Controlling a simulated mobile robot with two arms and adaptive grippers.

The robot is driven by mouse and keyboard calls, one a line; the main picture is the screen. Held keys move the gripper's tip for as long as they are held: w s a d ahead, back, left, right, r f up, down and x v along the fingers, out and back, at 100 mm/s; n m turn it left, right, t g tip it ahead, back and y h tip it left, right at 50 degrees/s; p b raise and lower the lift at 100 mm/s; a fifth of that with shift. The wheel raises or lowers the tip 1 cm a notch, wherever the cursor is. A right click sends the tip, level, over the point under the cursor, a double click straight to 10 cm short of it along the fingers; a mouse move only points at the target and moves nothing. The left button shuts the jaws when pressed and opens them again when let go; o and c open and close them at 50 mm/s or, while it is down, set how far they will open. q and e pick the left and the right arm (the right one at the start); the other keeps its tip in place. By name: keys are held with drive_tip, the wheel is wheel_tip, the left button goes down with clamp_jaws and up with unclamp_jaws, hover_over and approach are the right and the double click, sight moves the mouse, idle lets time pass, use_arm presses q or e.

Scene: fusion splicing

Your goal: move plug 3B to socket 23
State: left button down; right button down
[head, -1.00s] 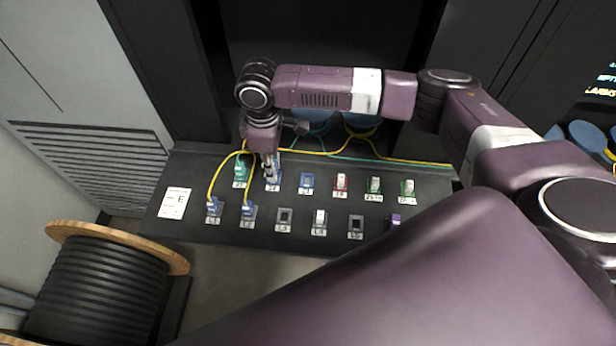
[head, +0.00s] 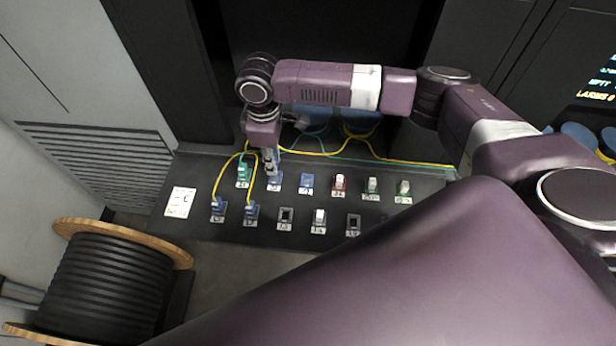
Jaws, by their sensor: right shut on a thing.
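My right gripper (head: 270,168) comes down from above onto the second place from the left in the back row of the panel. It is shut on a plug there, which the fingers mostly hide. Blue shows at that place (head: 275,184), just under the fingertips. I cannot tell how deep the plug sits, and its label is too small to read. To the right are a blue socket (head: 307,183) and a red socket (head: 339,185) with a white part in it. Which one is socket 23 cannot be read with certainty. My left gripper is not in view.
Two blue plugs with yellow cables stand in the front row (head: 219,207) (head: 251,211), close to my gripper. A teal plug (head: 243,173) is just left of it. Yellow and teal cables run behind. A cable drum (head: 95,285) stands at the lower left.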

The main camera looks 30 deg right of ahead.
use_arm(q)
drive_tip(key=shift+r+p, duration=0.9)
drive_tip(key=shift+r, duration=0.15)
